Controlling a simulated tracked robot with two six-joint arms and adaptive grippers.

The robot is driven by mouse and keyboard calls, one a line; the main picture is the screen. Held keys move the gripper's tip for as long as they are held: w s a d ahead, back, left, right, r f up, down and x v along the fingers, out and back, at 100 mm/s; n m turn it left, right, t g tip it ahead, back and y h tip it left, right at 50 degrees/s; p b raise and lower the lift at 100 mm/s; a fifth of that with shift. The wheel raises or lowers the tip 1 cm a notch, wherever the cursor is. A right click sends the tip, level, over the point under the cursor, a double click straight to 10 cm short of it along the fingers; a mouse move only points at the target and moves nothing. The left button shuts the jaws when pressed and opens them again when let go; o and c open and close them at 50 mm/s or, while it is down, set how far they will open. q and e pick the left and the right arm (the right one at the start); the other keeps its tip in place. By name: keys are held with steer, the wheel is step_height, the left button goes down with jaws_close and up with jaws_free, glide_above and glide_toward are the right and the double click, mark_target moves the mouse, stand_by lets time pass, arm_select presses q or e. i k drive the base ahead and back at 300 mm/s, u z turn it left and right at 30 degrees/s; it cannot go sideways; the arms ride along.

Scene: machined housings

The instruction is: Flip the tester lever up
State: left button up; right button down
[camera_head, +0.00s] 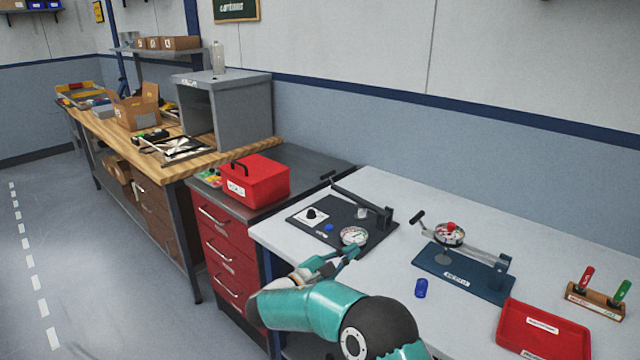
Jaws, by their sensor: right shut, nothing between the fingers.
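My right gripper (352,254) is shut and empty at the plate's front edge, just in front of the gauge and well apart from the lever handle. Its teal arm hides part of the table front. My left gripper is out of view.
A blue plate (462,276) with its own lever arm and round dial stands to the right. A blue cylinder (421,288), a red tray (541,330) and a wooden holder (597,302) with red and green pieces are nearby. A red box (262,183) sits left on the cabinet.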

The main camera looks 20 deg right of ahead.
mark_target(361, 203)
steer(key=i, duration=1.4)
